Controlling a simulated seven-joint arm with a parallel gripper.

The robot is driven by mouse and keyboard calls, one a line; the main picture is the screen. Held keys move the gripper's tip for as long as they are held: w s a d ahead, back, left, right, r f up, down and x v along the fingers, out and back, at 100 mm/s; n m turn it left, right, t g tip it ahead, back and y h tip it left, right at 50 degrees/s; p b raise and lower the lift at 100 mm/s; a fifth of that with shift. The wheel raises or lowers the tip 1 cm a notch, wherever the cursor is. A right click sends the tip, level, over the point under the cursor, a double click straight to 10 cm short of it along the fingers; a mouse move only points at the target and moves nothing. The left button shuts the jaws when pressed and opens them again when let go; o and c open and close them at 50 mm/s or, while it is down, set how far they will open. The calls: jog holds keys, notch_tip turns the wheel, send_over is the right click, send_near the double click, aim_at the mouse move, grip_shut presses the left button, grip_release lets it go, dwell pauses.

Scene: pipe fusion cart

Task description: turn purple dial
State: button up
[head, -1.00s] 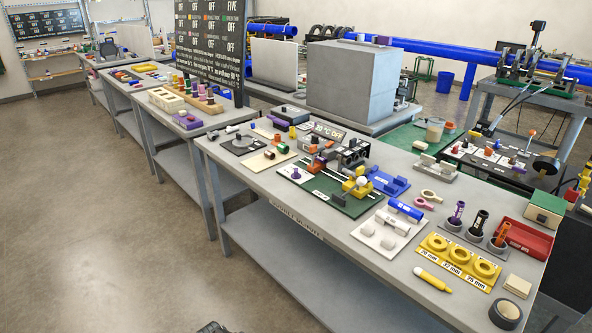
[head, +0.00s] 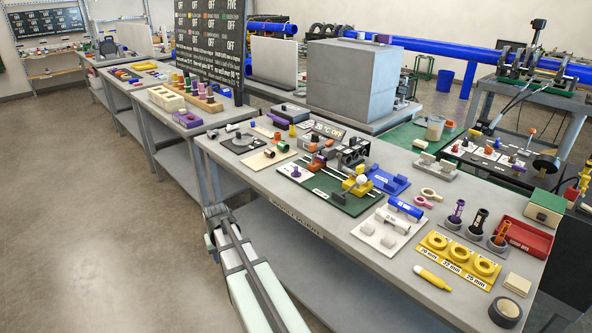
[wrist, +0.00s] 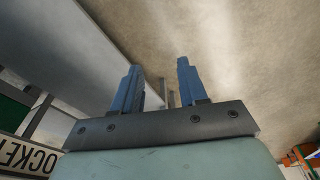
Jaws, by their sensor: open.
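A small purple knob (head: 295,172), which looks like the dial, sits on a white plate at the left part of the green board (head: 340,196) on the long grey bench. It is small here, and its pointer setting cannot be read. My gripper (head: 216,211) is low in front of the bench's near edge, left of the green board and well apart from the knob. In the wrist view my gripper (wrist: 158,88) shows two blue fingers spread apart with nothing between them. The knob does not show in the wrist view.
The bench top's front edge (head: 330,246) lies between my gripper and the knob. Orange, black and yellow fixtures (head: 355,184) crowd the green board. The floor in front is clear.

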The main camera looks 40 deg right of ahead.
jog(key=w+d+r+m, duration=0.2)
jog(key=w+d+r, duration=0.2)
jog(key=d+r, duration=0.75)
jog(key=m+t+h, duration=0.2)
jog(key=m+h, duration=0.1)
send_near(296, 168)
jog(key=x, duration=0.9)
jog(key=shift+c, duration=0.4)
grip_shut()
